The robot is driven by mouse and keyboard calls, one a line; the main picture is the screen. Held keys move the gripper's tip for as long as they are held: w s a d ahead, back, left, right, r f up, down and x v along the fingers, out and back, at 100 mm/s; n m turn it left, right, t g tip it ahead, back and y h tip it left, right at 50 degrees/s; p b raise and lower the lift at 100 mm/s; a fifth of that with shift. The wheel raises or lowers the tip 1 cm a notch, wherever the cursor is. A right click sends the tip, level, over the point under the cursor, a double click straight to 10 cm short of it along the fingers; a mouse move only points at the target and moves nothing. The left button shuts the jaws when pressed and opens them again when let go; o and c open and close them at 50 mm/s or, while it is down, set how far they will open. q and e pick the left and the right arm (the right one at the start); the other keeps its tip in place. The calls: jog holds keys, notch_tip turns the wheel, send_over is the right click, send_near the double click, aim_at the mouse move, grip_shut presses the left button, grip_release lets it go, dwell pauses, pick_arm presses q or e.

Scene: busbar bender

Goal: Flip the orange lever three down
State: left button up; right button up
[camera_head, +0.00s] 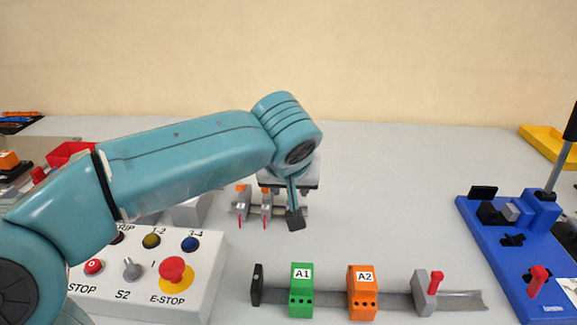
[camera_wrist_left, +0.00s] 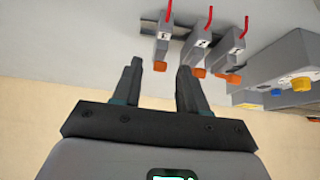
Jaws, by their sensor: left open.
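Three grey modules with orange levers and red wires stand on a rail. In the head view the left module (camera_head: 242,203) and middle module (camera_head: 266,204) show; the third is mostly hidden behind my left gripper (camera_head: 294,217). In the left wrist view, upside down, the third module's orange lever (camera_wrist_left: 160,66) appears between the open fingertips of my left gripper (camera_wrist_left: 159,68). Number labels are too small to read surely. Contact with the lever cannot be told. My right gripper is not in view.
A white control box (camera_head: 207,275) with buttons and an E-stop stands front left. A front rail (camera_head: 330,298) holds a green A1 block (camera_head: 301,290) and an orange A2 block (camera_head: 362,292). A blue bender (camera_head: 490,235) stands at right. The table between is clear.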

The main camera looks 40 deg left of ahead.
pick_arm(q)
jog(key=p+v, duration=0.4)
jog(key=v, duration=1.1)
